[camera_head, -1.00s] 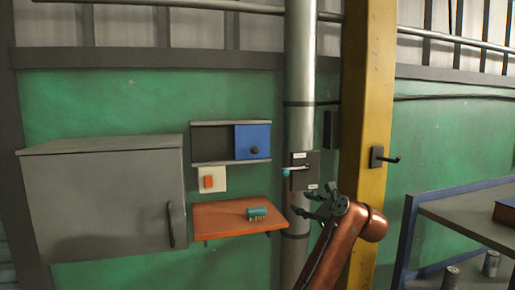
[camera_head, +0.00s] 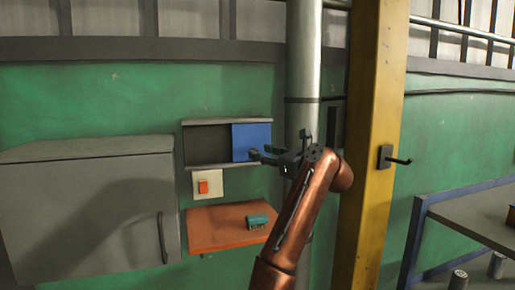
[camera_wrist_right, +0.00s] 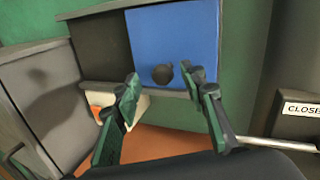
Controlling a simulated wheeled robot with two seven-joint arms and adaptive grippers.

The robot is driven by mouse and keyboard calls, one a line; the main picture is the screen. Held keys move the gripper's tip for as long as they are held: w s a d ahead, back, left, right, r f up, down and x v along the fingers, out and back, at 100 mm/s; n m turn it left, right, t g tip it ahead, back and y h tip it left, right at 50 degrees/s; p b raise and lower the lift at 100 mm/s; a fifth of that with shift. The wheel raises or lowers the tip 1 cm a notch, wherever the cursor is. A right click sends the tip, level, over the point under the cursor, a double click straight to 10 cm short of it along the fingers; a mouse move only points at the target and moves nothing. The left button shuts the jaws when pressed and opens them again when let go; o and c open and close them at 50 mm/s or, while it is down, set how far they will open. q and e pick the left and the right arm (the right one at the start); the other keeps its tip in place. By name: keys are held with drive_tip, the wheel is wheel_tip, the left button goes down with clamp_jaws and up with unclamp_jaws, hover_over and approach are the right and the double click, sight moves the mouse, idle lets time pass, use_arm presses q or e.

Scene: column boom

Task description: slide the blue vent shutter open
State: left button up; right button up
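The blue vent shutter (camera_head: 250,140) sits at the right side of its grey-railed frame (camera_head: 226,121) on the green wall. The dark opening (camera_head: 207,145) shows to its left. In the right wrist view the blue shutter (camera_wrist_right: 172,40) carries a dark round knob (camera_wrist_right: 162,74) near its lower edge. My right gripper (camera_head: 262,154) is in front of the shutter's lower right part and hides the knob in the head view. In the wrist view its two fingers (camera_wrist_right: 162,88) are spread, with the knob between and beyond their tips; contact cannot be told. My left gripper is not in view.
Below the vent are a white plate with an orange switch (camera_head: 203,187) and an orange shelf (camera_head: 215,236) holding a teal object (camera_head: 257,221). A grey cabinet (camera_head: 85,215) stands left. A pipe (camera_head: 302,70) and yellow column (camera_head: 372,120) stand right, the column bearing a dark hook (camera_head: 398,161).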

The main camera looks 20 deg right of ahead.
sight(257, 150)
drive_tip(key=x, duration=0.3)
drive_tip(key=shift+f+p, duration=0.25)
drive_tip(key=shift+p, duration=0.05)
drive_tip(key=shift+w+f, duration=0.1)
drive_tip(key=shift+w, duration=0.2)
drive_tip(key=c, duration=0.9)
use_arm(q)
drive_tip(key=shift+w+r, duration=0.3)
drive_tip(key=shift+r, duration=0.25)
use_arm(e)
clamp_jaws()
drive_tip(key=shift+s, duration=0.1)
